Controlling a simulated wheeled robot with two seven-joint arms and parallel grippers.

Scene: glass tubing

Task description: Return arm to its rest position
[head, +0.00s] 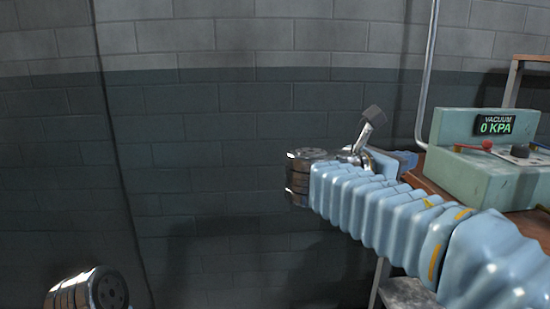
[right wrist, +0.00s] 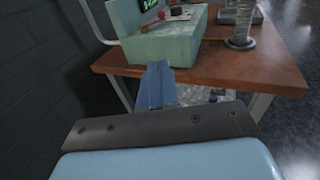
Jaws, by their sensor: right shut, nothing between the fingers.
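My right arm, in a ribbed pale blue sleeve, comes in from the right in the head view and ends in a metal joint. My right gripper (head: 408,158) is small and partly hidden behind the sleeve, in front of the pale green vacuum unit (head: 478,185). In the right wrist view the blue fingers of this gripper (right wrist: 157,70) are shut and empty. They point towards the table's near edge, just below the vacuum unit (right wrist: 160,40) in the picture. Only a metal joint of my left arm shows, at the lower left of the head view; its gripper is out of view.
The brown table (right wrist: 255,65) bears the vacuum unit, whose display reads 0 KPA. A clear ribbed glass piece (right wrist: 240,25) stands on the table. A grey block wall (head: 210,130) fills the background. The space left of my right arm looks clear.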

